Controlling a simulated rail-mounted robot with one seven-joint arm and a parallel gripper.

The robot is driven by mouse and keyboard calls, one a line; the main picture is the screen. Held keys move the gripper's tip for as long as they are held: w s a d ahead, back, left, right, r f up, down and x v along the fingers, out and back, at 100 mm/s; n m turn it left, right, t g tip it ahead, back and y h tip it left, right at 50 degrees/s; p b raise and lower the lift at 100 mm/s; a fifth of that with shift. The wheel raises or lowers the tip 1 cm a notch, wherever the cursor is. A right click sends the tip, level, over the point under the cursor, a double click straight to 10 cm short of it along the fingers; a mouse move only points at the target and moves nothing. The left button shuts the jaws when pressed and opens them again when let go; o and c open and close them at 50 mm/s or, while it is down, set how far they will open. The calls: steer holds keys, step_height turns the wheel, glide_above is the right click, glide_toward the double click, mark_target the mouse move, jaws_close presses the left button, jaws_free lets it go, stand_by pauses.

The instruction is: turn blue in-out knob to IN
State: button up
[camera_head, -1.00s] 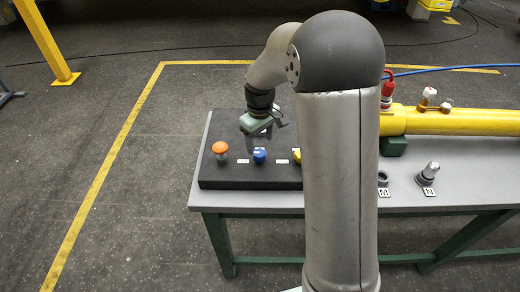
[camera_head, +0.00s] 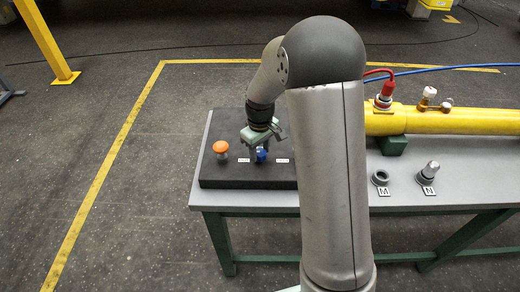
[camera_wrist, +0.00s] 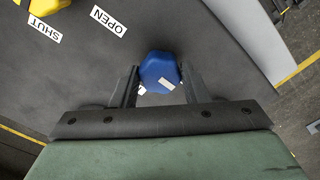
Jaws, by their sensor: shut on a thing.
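The blue knob (camera_head: 262,155) stands on the dark control board (camera_head: 225,174) on the table. In the wrist view the blue knob (camera_wrist: 160,72) sits between the two fingers of my gripper (camera_wrist: 160,80), with a white mark on its lower edge. My gripper (camera_head: 258,153) points down over the knob and is shut on it. A white label shows on each side of the knob in the head view, too small to read. The IN and OUT wording cannot be made out.
A yellow knob (camera_wrist: 48,5) with OPEN and SHUT labels shows in the wrist view. A yellow pipe (camera_head: 440,121) and parts by M (camera_head: 380,178) and N (camera_head: 428,173) stand on the table (camera_head: 405,200) at right.

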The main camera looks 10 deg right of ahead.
steer(key=shift+m, duration=0.3)
steer(key=m+b, duration=0.1)
steer(key=m, duration=0.2)
steer(key=shift+m, duration=0.3)
steer(key=m+b, duration=0.1)
steer(key=m, duration=0.3)
steer(key=shift+m, duration=0.3)
steer(key=m, duration=0.4)
steer(key=shift+m, duration=0.3)
steer(key=shift+m+p, duration=0.4)
steer(key=shift+m, duration=1.8)
steer(key=o, duration=1)
